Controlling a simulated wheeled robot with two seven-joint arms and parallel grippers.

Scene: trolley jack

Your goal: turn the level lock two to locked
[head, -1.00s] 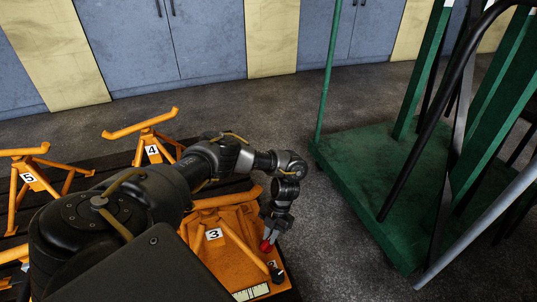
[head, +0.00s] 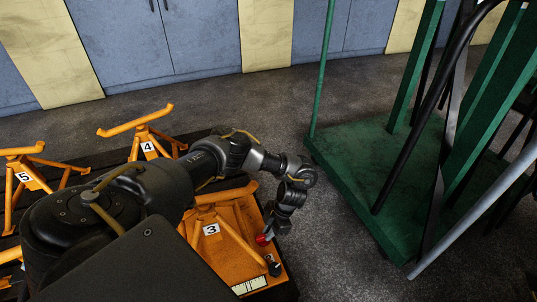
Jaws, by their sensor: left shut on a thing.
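A small red piece (head: 261,240) shows at the right side of the orange jack marked 3 (head: 216,213). It looks like the red handle of a lock. My left gripper (head: 267,234) reaches down to it from the upper right and is shut on it. The fingers hide part of the red piece, so its exact angle is hard to tell. A black knob (head: 274,268) stands just below it on the same orange plate. I cannot see a label reading two. My right gripper is not in view.
Orange stands marked 4 (head: 147,132) and 5 (head: 23,165) stand to the left on a dark slatted surface. A pale scale strip (head: 250,286) lies near the jack's front. A green trolley (head: 363,180) with bars stands right. Grey floor lies between.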

